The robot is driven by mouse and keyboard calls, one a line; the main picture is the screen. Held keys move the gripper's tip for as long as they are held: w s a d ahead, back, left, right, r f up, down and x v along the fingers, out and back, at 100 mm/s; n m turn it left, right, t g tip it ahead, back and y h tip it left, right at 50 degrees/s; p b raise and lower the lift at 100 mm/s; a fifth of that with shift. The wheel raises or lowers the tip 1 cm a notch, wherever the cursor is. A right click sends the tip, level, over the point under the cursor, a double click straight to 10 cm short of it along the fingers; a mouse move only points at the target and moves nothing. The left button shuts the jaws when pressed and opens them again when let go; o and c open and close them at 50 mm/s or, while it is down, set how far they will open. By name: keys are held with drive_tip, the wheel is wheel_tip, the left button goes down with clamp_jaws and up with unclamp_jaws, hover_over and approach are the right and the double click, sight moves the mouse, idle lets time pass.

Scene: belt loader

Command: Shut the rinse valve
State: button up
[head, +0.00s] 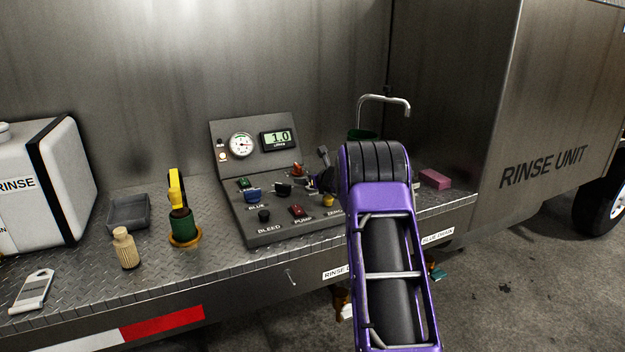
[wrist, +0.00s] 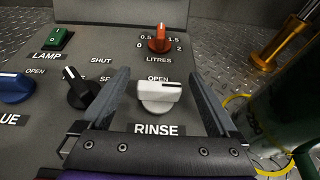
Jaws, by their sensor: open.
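The rinse valve is a white knob (wrist: 158,96) on the grey sloping panel, above the label RINSE in the wrist view. The word OPEN is printed just above it. Its bar lies roughly level in the picture, with a dark mark toward its right end. My gripper (wrist: 159,76) is open, with one finger on each side of the knob and visible gaps between. In the head view my purple arm covers the right part of the control panel (head: 226,140), and the white knob is hidden there. My gripper (head: 318,182) shows only partly there.
Nearby in the wrist view are a black knob (wrist: 79,88), a blue knob (wrist: 14,88), a green lamp switch (wrist: 57,39) and an orange litres knob (wrist: 159,39). A dark green container (wrist: 285,115) stands close on the right. The display (head: 277,139) reads 1.0.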

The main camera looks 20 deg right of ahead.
drive_tip(key=shift+s, duration=0.15)
drive_tip(key=b+v, duration=0.1)
drive_tip(key=v, duration=1.6)
drive_tip(key=shift+r, duration=0.15)
